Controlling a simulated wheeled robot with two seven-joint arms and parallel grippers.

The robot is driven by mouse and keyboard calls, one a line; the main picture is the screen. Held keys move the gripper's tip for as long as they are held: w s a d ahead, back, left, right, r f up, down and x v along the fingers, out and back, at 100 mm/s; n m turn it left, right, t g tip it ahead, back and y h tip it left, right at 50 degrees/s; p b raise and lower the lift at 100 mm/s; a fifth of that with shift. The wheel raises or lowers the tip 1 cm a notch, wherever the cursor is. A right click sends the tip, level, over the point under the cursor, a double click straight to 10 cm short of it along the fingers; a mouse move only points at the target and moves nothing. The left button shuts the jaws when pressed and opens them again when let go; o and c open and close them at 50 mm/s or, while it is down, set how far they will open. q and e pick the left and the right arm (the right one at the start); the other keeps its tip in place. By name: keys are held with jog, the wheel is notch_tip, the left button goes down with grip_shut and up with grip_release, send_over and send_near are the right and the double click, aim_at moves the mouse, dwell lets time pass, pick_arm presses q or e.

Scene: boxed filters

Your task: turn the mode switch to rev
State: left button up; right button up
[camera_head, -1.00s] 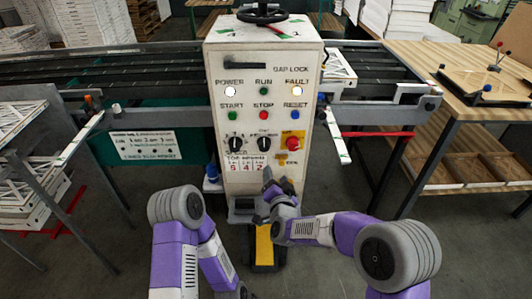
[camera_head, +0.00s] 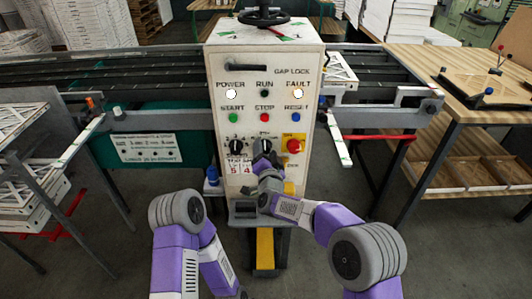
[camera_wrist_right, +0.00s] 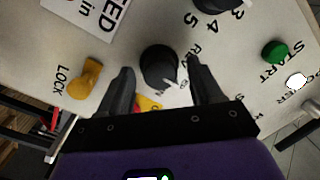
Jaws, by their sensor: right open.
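The mode switch is a black round knob with a pale pointer mark on the white control panel, in the middle of the lower knob row (camera_head: 265,145). In the right wrist view the knob (camera_wrist_right: 158,62) sits between my two fingertips, with part of a label starting "RE" beside it. My right gripper (camera_head: 263,159) is open just below the knob in the head view, with one finger on each side of it in the wrist view (camera_wrist_right: 160,76). I cannot tell whether the fingers touch it. My left gripper is out of view; only its arm shows.
A second black knob (camera_head: 236,146) is close on the left. The red emergency button on its yellow plate (camera_head: 293,146) is close on the right. The yellow lock switch (camera_wrist_right: 86,78) and green start button (camera_wrist_right: 275,51) flank the fingers.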

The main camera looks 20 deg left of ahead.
jog(key=c, duration=1.1)
jog(key=shift+o, duration=0.2)
jog(key=shift+n, duration=0.3)
jog(key=n+p, duration=0.2)
jog(key=n, duration=0.2)
jog(key=shift+r, duration=0.15)
jog(key=shift+a+n+p, duration=0.1)
jog(key=shift+n+p, duration=0.7)
jog(key=shift+n, duration=1.2)
jog(key=shift+h, duration=0.4)
